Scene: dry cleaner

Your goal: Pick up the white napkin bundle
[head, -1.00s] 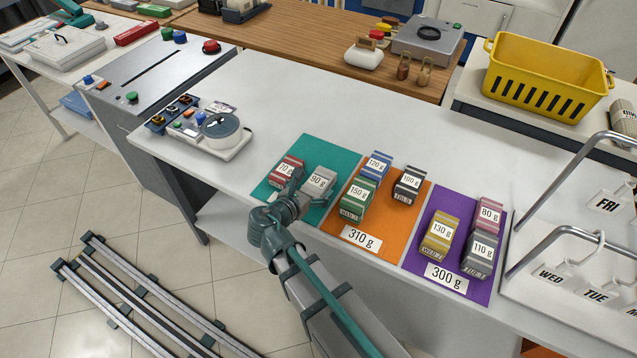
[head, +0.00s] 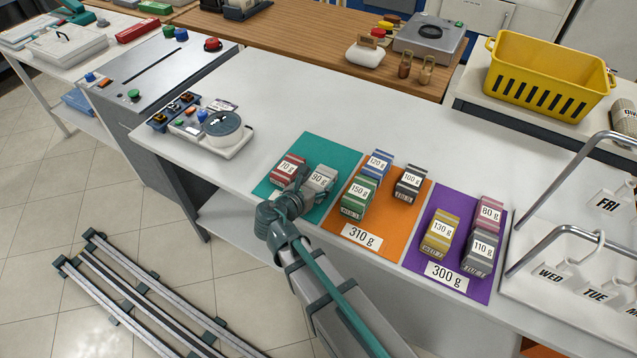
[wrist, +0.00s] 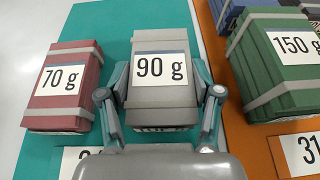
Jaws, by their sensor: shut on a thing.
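The bundle labelled 90 g (head: 321,178) is pale grey-white with a lighter grey band, and stands on the teal mat (head: 335,154). In the wrist view this bundle (wrist: 160,103) is centred, label facing the camera. My gripper (head: 304,186) is shut on it, with one finger against each side, as the fingers (wrist: 161,82) show in the wrist view. I cannot tell any gap between the bundle and the mat. The lower front of the bundle is partly hidden by my gripper.
A red 70 g bundle (wrist: 65,85) stands close on the left on the same mat. A green 150 g bundle (wrist: 280,62) is to the right on the orange mat (head: 408,222). A purple mat (head: 424,206) holds more bundles. The counter behind the mats is clear.

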